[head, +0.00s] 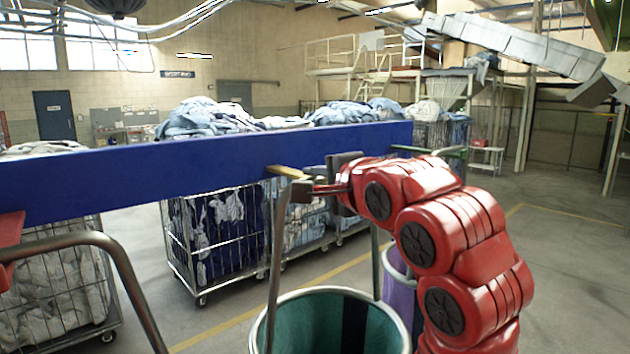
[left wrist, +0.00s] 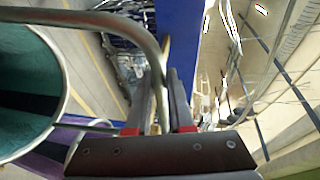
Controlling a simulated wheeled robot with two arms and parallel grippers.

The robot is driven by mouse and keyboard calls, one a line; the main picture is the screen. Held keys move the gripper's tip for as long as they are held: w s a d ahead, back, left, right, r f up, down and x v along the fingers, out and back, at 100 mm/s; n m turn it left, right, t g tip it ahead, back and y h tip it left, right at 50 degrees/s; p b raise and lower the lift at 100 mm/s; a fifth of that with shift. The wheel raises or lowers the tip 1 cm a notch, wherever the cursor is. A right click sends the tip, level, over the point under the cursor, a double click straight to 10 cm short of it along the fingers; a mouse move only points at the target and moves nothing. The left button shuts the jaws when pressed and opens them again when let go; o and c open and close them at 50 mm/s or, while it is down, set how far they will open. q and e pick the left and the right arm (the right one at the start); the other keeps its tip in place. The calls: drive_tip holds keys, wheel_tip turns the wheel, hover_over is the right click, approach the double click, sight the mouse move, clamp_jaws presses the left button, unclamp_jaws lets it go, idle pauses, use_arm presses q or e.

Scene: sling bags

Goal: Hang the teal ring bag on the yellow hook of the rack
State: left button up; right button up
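The teal ring bag (head: 325,325) hangs upright at the bottom centre of the head view, its round grey rim facing up. It also shows in the left wrist view (left wrist: 22,85). My left gripper (head: 308,188) is shut on the top of its grey handle (left wrist: 125,22). The yellow hook (head: 287,172) sticks out from the blue beam of the rack (head: 150,172). The handle's top is close to the hook's outer end; I cannot tell whether it rests on it. My right gripper is not in view.
A purple bag (head: 398,285) is close on the right, below a green hook (head: 440,151). Wire carts of laundry (head: 218,235) stand behind the beam.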

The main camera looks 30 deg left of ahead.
use_arm(q)
drive_tip(key=o, duration=0.5)
drive_tip(key=shift+r, duration=0.1)
drive_tip(key=shift+d, duration=0.1)
drive_tip(key=shift+s+d+b, duration=0.2)
drive_tip(key=shift+d+b, duration=0.05)
drive_tip(key=shift+b, duration=0.1)
drive_tip(key=b+v, duration=0.5)
drive_tip(key=v, duration=1.1)
drive_tip(key=shift+s+d, duration=0.3)
drive_tip(key=shift+d, duration=0.05)
